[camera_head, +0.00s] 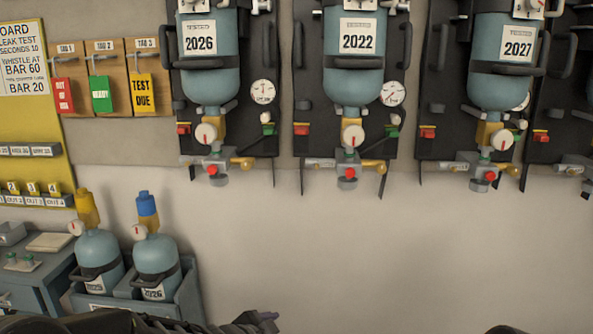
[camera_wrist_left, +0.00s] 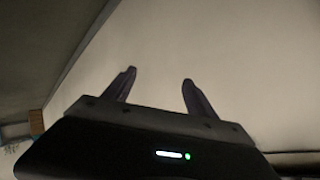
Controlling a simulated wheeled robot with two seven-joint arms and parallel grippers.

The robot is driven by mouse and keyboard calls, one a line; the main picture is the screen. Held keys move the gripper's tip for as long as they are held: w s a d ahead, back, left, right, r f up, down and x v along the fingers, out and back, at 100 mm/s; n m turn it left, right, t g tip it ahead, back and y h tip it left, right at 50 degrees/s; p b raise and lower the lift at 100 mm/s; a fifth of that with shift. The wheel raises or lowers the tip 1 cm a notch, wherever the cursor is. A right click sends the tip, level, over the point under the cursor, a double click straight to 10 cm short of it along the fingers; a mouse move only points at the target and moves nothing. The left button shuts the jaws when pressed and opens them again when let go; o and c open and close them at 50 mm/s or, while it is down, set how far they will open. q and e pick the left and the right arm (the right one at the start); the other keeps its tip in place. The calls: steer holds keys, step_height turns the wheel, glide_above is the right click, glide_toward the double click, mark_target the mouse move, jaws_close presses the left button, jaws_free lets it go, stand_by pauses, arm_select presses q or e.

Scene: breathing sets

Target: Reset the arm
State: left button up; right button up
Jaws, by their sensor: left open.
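My left arm comes in low at the bottom of the head view, and my left gripper (camera_head: 262,318) shows at the bottom edge. In the left wrist view my left gripper (camera_wrist_left: 158,86) has its two dark fingers spread apart with nothing between them. A plain pale surface lies behind the fingers. The gripper touches nothing that I can see. A dark rounded shape shows at the bottom right edge of the head view; I cannot tell what it is. My right gripper is not in view.
Breathing sets labelled 2026 (camera_head: 211,62), 2022 (camera_head: 356,60) and 2027 (camera_head: 505,65) hang on the wall. Two blue cylinders (camera_head: 98,255) (camera_head: 156,258) stand in a grey crate (camera_head: 188,290) at lower left. Tags (camera_head: 103,93) hang on a board. The wall below the sets is bare.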

arm_select(q)
steer(key=s+f+n+g, duration=0.3)
steer(key=s+f+n, duration=0.3)
steer(key=s+f, duration=0.5)
steer(key=s+a+f+n+g+p, duration=0.1)
steer(key=s+f+n+g, duration=0.2)
steer(key=s+f, duration=0.5)
steer(key=s+a+f+n+g+y, duration=0.1)
steer(key=s+f+n, duration=0.4)
steer(key=s, duration=0.9)
step_height(320, 180, down, 4)
steer(key=shift+s+a+r+g+p, duration=0.1)
steer(key=shift+s+a+g+p, duration=0.3)
steer(key=shift+a+g, duration=0.45)
steer(key=shift+w+d, duration=0.1)
steer(key=shift+c, duration=0.6)
